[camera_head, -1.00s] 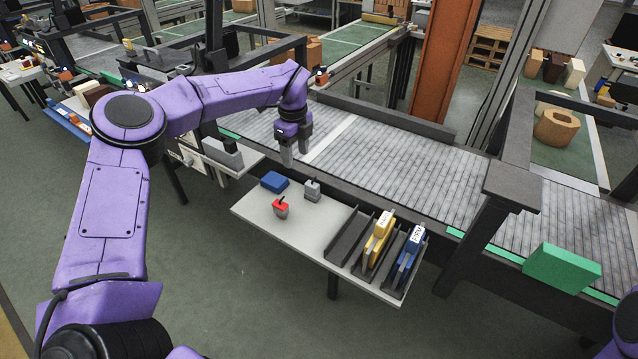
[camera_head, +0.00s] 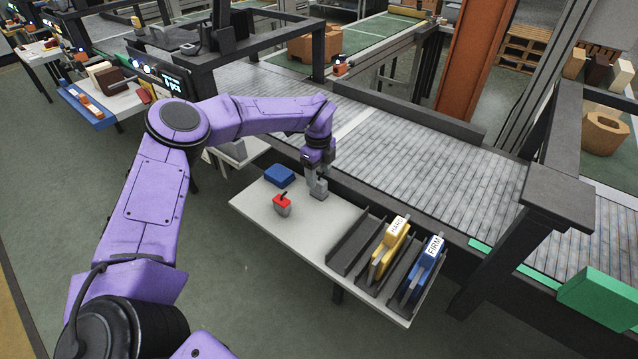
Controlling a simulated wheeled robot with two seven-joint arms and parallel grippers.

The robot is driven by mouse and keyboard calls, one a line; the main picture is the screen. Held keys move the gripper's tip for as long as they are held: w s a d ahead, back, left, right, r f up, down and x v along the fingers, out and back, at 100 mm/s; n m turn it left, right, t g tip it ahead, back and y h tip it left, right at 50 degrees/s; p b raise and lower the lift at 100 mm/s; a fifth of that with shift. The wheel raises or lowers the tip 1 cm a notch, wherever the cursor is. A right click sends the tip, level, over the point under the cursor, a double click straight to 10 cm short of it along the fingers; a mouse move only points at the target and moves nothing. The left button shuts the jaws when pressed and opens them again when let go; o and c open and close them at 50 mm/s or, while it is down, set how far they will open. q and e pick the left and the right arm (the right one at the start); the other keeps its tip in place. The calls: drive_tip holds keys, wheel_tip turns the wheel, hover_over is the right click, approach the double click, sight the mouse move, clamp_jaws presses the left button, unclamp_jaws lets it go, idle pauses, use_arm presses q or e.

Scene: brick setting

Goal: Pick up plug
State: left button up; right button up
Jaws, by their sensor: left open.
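My left gripper (camera_head: 318,188) points down at the back edge of the small grey-white table (camera_head: 268,220). It is open, with its fingers at a small grey block with a dark top (camera_head: 319,192), which they partly hide. I cannot tell whether the fingers touch it. A small red-topped grey piece with a dark tip (camera_head: 282,204) stands to the left and nearer. A blue block (camera_head: 279,175) lies behind that. I cannot tell for sure which small piece is the plug. My right gripper is out of view.
Dark slotted holders (camera_head: 352,247) fill the table's right end, with a yellow labelled piece (camera_head: 389,248) and a blue labelled piece (camera_head: 424,272) in them. A grey roller conveyor (camera_head: 430,150) runs behind the table. A green box (camera_head: 603,298) is at the right. The table's front left is bare.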

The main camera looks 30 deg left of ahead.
sight(319, 180)
use_arm(q)
wheel_tip(319, 180, down, 4)
drive_tip(key=shift+w+r+p, duration=0.1)
drive_tip(key=shift+p, duration=0.35)
drive_tip(key=c, duration=1.1)
drive_tip(key=shift+o, duration=0.2)
